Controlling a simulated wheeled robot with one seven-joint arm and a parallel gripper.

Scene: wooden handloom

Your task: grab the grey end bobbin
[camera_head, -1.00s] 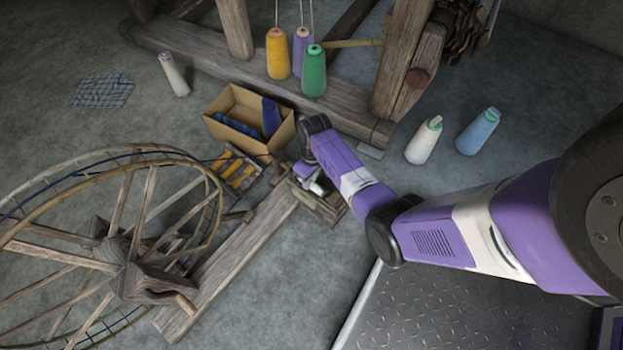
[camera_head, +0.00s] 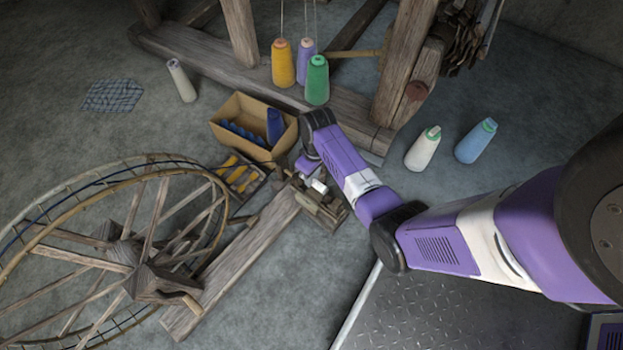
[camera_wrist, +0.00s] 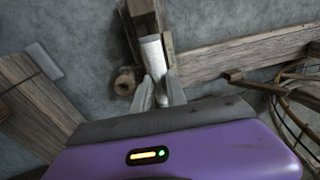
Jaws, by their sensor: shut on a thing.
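In the wrist view a pale grey-white bobbin (camera_wrist: 155,62) stands between the two fingers of my gripper (camera_wrist: 157,92). The fingers are shut on its lower part, and its upper end sticks out beyond the fingertips. In the head view the pale bobbin (camera_head: 319,187) shows small at the end of my purple arm, over the small wooden box at the end of the spinning wheel's plank. My gripper's fingers are too small there to make out, and the arm hides part of the box.
The spinning wheel (camera_head: 130,255) fills the left. A cardboard box (camera_head: 236,142) with blue bobbins and a tray of yellow ones (camera_head: 240,178) lie beside the arm. Cones stand by the loom beam (camera_head: 205,62).

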